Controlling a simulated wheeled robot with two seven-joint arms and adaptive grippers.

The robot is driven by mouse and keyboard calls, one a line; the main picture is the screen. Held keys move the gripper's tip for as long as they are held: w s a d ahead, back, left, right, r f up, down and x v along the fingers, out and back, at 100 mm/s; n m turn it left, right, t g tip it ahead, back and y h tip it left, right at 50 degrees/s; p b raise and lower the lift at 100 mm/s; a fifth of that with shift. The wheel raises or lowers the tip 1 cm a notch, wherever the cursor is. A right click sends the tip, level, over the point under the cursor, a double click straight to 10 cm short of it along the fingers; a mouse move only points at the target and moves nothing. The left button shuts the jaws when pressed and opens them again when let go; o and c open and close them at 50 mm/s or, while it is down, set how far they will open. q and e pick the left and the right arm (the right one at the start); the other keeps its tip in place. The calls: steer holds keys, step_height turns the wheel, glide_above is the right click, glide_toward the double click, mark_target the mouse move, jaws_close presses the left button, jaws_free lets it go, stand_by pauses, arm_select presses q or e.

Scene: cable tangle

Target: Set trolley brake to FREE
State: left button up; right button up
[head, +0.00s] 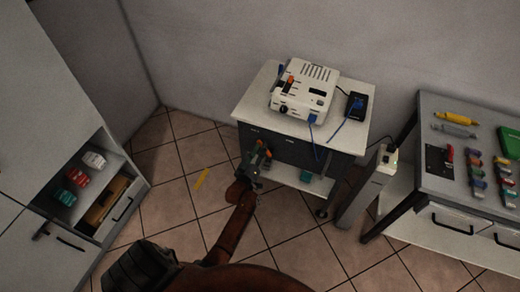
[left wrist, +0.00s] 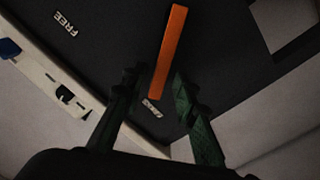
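The trolley (head: 245,108) has a white top and a dark front panel. In the left wrist view, an orange brake lever (left wrist: 169,50) stands out against this dark panel (left wrist: 120,40). A white FREE label (left wrist: 66,22) is at upper left, away from the lever. A second small label (left wrist: 152,108) sits by the lever's lower end, too small to read. My left gripper (head: 258,158) is at the trolley's front. In the wrist view its fingers (left wrist: 155,82) are open, one on each side of the lever's lower part, with gaps visible. My right gripper is not in view.
A white device (head: 305,88) with a blue cable and a black box (head: 355,105) stand on the trolley. An open cabinet (head: 95,190) is at left. Tiled floor between is mostly clear.

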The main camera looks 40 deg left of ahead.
arm_select(q)
jaws_close()
stand_by(0.4)
